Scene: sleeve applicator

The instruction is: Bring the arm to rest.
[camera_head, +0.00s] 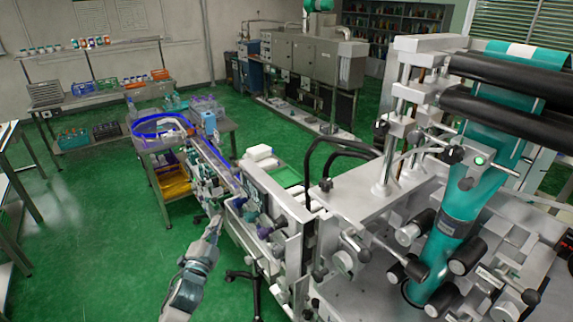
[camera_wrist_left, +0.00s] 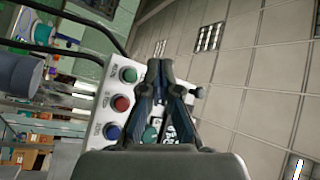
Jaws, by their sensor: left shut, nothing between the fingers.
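My left arm comes in from the bottom of the head view, and my left gripper (camera_head: 214,226) points up beside the near end of the machine's conveyor side. In the left wrist view the gripper (camera_wrist_left: 160,68) is shut, its fingertips together with nothing between them. Behind the fingers is a white control panel (camera_wrist_left: 92,108) with green (camera_wrist_left: 128,75), red (camera_wrist_left: 121,103) and blue (camera_wrist_left: 112,131) buttons; the fingers hide part of it. I cannot tell whether they touch it. My right gripper is in neither view.
The sleeve applicator (camera_head: 372,210) fills the right of the head view, with a teal film web (camera_head: 455,215) and black rollers (camera_head: 500,75). A conveyor (camera_head: 212,152) runs back to a blue-rimmed round feeder (camera_head: 160,128). Green floor (camera_head: 95,235) is open on the left.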

